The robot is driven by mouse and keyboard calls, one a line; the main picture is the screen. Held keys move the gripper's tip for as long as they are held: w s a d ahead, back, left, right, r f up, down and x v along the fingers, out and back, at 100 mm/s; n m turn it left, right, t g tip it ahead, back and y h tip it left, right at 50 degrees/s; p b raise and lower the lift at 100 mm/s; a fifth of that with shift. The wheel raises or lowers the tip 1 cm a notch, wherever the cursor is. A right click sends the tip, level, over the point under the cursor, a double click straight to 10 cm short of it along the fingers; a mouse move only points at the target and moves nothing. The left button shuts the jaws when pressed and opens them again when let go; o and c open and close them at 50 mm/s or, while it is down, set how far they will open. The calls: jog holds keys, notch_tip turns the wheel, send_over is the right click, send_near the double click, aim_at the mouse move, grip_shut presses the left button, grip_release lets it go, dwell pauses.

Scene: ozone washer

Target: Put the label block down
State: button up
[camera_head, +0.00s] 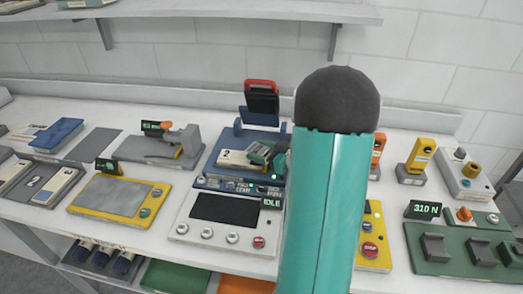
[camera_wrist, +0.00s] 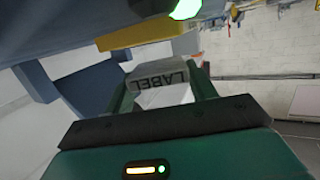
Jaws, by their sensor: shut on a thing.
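The label block (camera_wrist: 163,94) is pale with a grey face reading "LABEL". It sits between the two green fingers of my gripper (camera_wrist: 160,88) in the wrist view, and my gripper is shut on it. In the head view my gripper (camera_head: 263,153) is at the blue machine (camera_head: 232,138), beside a white piece marked "2" (camera_head: 235,158). My teal arm hides part of that area, and I cannot clearly make out the label block there. I cannot tell whether the block touches a surface.
A control panel (camera_head: 218,208) reading "IDLE" stands in front of the blue machine. A yellow-framed plate (camera_head: 113,196) and a grey device (camera_head: 160,147) lie to the left. A green press station (camera_head: 462,245) stands at right. A wall shelf (camera_head: 200,12) runs above.

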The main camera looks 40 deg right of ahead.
jog(key=shift+f, duration=0.25)
jog(key=shift+f, duration=0.15)
jog(key=o, duration=1)
